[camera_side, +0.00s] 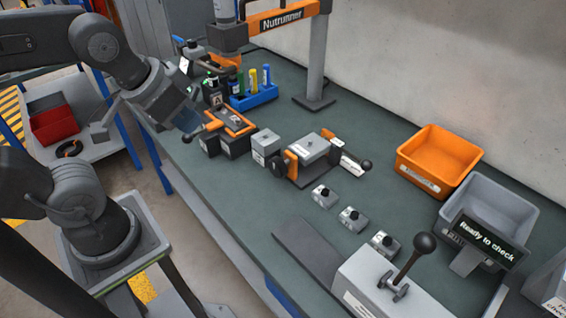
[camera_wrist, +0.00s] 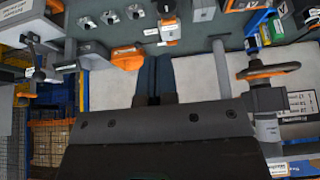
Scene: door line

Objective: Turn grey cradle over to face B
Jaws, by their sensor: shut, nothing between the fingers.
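The grey cradle (camera_side: 313,149) is a grey block with a small label on top. The cradle's lettering is too small to read. In the wrist view what looks like its orange-and-grey fixture (camera_wrist: 168,30) shows at the top centre. My gripper (camera_wrist: 154,80) has its dark fingers together and empty. In the side view my gripper (camera_side: 188,118) is up and to the left of the cradle, well apart from it; its fingertips are hard to make out.
A small orange-framed fixture (camera_side: 232,122) and a grey labelled block (camera_side: 266,142) stand left of the cradle. A blue rack (camera_side: 254,96) and the Nutrunner column are behind. Several small grey blocks lie to the right, with orange (camera_side: 440,156) and grey (camera_side: 488,203) bins beyond.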

